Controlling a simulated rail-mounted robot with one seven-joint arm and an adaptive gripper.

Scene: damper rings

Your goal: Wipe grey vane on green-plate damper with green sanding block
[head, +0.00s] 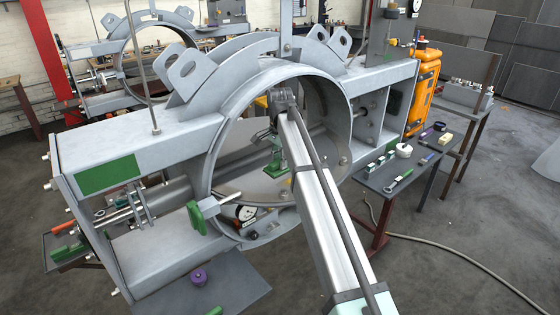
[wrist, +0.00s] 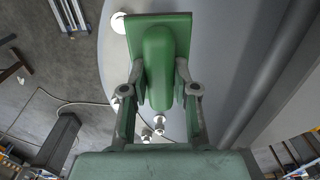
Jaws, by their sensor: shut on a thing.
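The damper with the green plate (head: 110,175) stands in front of me, its round ring (head: 222,145) facing me. The grey vane (head: 245,182) lies tilted inside the ring's lower half; in the wrist view the vane (wrist: 215,40) is a grey surface behind the block. My gripper (head: 276,142) reaches into the ring and is shut on the green sanding block (head: 275,170). In the wrist view the gripper fingers (wrist: 160,82) clasp the raised grip of the block (wrist: 158,28) from both sides. The block is at the vane, but I cannot tell whether its face touches it.
The ring wall surrounds my arm closely. A dark table (head: 375,183) with several small tools and blocks stands at right, near an orange cabinet (head: 422,92). A purple disc (head: 198,276) lies on a grey plate (head: 235,290) in front. Another ring damper (head: 118,50) stands behind left.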

